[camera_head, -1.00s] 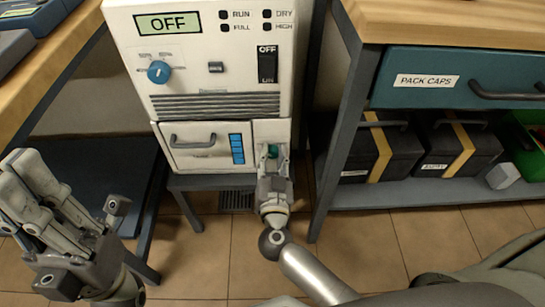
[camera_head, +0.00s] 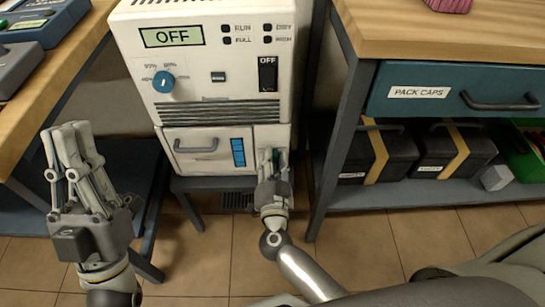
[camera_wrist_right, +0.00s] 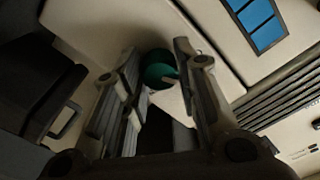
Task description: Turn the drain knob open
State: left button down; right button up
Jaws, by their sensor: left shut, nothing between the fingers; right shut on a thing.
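The green drain knob (camera_wrist_right: 157,66) sits on the lower front of the white dehumidifier-like machine (camera_head: 205,70), right of its small door. In the right wrist view it lies between the fingertips of my right gripper (camera_wrist_right: 155,75), which is shut on it. A pale mark shows on the knob's face. In the head view my right gripper (camera_head: 270,160) reaches up to the machine front and mostly hides the knob. My left gripper (camera_head: 66,132) is shut and empty, pointing up at the left, apart from the machine. The display reads OFF.
The tiled floor (camera_head: 370,245) is clear.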

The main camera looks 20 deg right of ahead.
jog(key=m+p, duration=0.1)
jog(key=m, duration=0.3)
jog(key=shift+m, duration=1.2)
jog(key=m, duration=0.2)
jog(key=shift+m, duration=0.4)
jog(key=shift+c, duration=0.2)
pick_arm(q)
jog(key=shift+w+d+f+g+y, duration=0.2)
jog(key=shift+w+f+g, duration=0.55)
jog(key=shift+w, duration=0.25)
jog(key=shift+w+d+f+g+y, duration=0.1)
jog(key=shift+w+f+g+y, duration=0.1)
jog(key=shift+w+f+g, duration=0.65)
pick_arm(e)
jog(key=shift+f+m, duration=0.1)
jog(key=shift+m, duration=2.3)
pick_arm(q)
jog(key=shift+w+r, duration=0.1)
jog(key=shift+r, duration=0.05)
pick_arm(e)
jog(key=o, duration=1.1)
jog(key=shift+d, duration=0.1)
jog(key=shift+c, duration=0.2)
pick_arm(q)
jog(key=shift+f, duration=0.2)
jog(key=shift+y, duration=0.3)
